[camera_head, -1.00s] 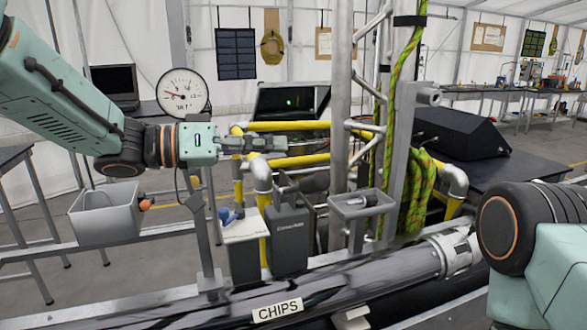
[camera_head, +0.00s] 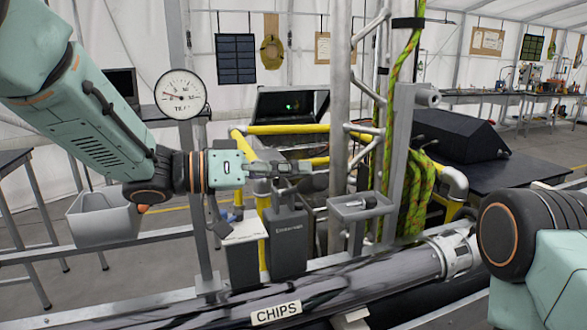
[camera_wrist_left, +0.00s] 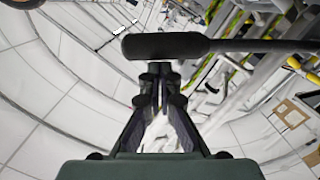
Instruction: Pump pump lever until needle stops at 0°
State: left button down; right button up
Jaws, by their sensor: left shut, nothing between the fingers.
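The round white gauge (camera_head: 181,94) stands on a post at the left in the head view. Its dark needle points left and slightly up; its exact reading is too small to tell. My left gripper (camera_head: 300,170) reaches right across the middle of the head view, shut and empty. In the left wrist view its fingertips (camera_wrist_left: 160,74) are together just below a dark, rounded bar (camera_wrist_left: 165,46), which looks like the pump lever. The bar narrows to a thin rod toward the right. I cannot tell whether the fingers touch it. My right gripper is out of view.
A grey box (camera_head: 287,243) and a small grey tray (camera_head: 361,206) stand below my left gripper. A grey bin (camera_head: 103,218) hangs at the left. Yellow pipes (camera_head: 285,129) lie behind, and metal posts (camera_head: 341,110) with a green rope (camera_head: 411,50) rise right of the gripper.

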pick_arm(q)
jog(key=s+d+f+m+b, duration=0.1)
jog(key=s+f+m+b, duration=0.3)
jog(key=f, duration=0.7)
jog(key=shift+d+f+m+t+b, duration=0.15)
jog(key=shift+f+m+t+b, duration=0.15)
jog(key=shift+m+b, duration=0.35)
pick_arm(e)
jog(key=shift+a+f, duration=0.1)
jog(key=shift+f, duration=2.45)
pick_arm(q)
jog(key=s+a+r+p, duration=0.4)
jog(key=a+r+p, duration=0.1)
jog(key=a, duration=0.4)
jog(key=shift+s+a, duration=0.15)
jog(key=shift+a, duration=0.15)
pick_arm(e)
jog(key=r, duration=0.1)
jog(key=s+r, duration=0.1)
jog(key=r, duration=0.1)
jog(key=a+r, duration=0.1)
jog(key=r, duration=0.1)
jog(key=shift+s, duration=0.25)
